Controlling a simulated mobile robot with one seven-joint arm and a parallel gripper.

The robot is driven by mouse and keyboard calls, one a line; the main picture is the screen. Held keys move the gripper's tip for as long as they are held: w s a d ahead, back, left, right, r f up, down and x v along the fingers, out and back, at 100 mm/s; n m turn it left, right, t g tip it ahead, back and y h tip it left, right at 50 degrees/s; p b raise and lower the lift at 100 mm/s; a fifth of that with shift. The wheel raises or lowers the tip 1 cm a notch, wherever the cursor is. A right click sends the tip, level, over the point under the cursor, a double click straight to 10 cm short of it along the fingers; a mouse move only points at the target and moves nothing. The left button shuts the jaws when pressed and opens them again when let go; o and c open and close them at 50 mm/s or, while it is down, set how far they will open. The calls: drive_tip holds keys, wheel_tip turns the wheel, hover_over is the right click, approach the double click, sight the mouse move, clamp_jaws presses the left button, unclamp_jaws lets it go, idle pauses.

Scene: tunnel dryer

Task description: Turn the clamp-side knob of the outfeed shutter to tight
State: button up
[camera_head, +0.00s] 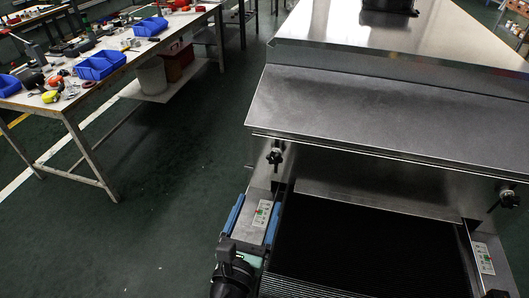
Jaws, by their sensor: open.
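The dryer's outfeed end (370,110) has a metal hood with a front panel. A small dark knob (275,156) sits on the left of this panel, and a second dark knob (508,198) sits on the right. I cannot read which one is the clamp-side knob, nor how tight either is. My gripper (259,201) is at the lower left, with two blue-padded fingers apart and nothing between them that I can see held. It appears just below the left knob in the picture, apart from it. A label plate (262,212) shows between the fingers.
A dark belt (365,245) runs out under the panel between metal side rails. Another label plate (484,258) is on the right rail. A workbench (125,65) with blue bins (101,65) and tools stands at the upper left. Green floor (165,190) between bench and dryer is clear.

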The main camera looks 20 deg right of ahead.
sight(274, 161)
drive_tip(key=b+x, duration=0.1)
drive_tip(key=x, duration=1.2)
drive_tip(key=shift+c, duration=0.3)
clamp_jaws()
